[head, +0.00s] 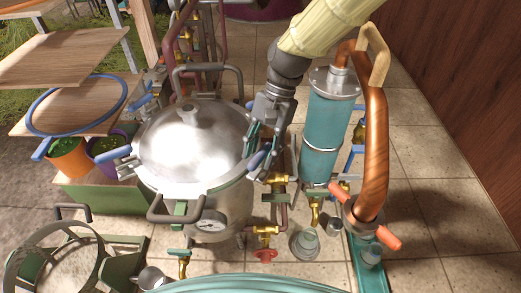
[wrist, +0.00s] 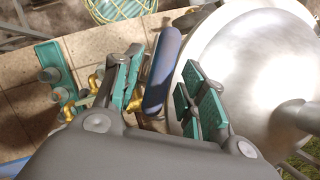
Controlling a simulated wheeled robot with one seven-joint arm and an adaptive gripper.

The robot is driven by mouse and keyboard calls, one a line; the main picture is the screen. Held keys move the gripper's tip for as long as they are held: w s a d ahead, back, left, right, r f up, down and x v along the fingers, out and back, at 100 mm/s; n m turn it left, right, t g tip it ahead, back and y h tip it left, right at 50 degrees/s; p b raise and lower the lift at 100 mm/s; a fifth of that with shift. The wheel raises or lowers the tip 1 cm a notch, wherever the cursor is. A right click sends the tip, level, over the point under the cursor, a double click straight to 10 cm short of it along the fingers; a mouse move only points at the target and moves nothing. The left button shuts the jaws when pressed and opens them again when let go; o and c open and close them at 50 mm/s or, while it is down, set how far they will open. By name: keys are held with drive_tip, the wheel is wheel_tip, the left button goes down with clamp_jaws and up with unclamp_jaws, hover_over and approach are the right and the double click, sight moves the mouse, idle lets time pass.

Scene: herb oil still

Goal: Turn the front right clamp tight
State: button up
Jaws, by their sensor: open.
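The silver still pot (head: 223,205) has a domed lid (head: 195,140) with blue-handled clamps around its rim. The front right clamp (head: 259,160) is at the right of the rim, partly hidden by my gripper (head: 266,137). In the wrist view its blue handle (wrist: 163,72) stands beside the lid (wrist: 250,65). My gripper's teal-padded fingers (wrist: 163,90) are apart, one on each side of that handle. I cannot tell whether either pad touches it. The front left clamp (head: 117,152) sticks out at the left of the rim.
A teal condenser (head: 328,130) and a thick copper pipe (head: 374,150) stand close at the right. Brass valves (head: 277,181) sit below my gripper. The pot's front handle (head: 176,212) juts forward. Wooden shelves (head: 60,60) are at the left. Tiled floor is open at the far right.

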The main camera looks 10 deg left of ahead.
drive_tip(key=shift+s+f, duration=0.25)
drive_tip(key=shift+f, duration=0.25)
clamp_jaws()
